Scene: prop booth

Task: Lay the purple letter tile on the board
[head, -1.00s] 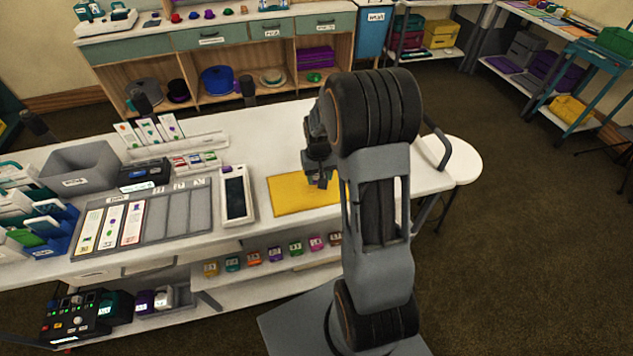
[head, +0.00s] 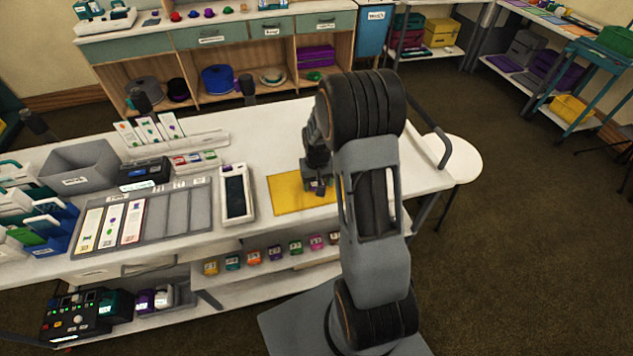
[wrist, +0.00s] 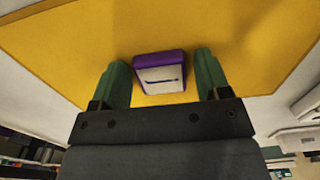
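The purple letter tile (wrist: 160,72) lies on the yellow mat (wrist: 60,40) in the wrist view. It has a white face with a dark mark. My gripper (wrist: 161,60) is open, with one green finger on each side of the tile and yellow showing in the gaps. In the head view my gripper (head: 318,187) is low over the yellow mat (head: 285,198), and I cannot make out the tile there. A grey board (head: 180,215) with column labels lies left of the mat, with several white strips on its left part and bare columns on its right.
A white handheld device (head: 236,195) lies between the board and the mat. A grey bin (head: 80,168), a black box (head: 145,173) and a card rack (head: 155,130) stand behind the board. The white table is clear behind the mat.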

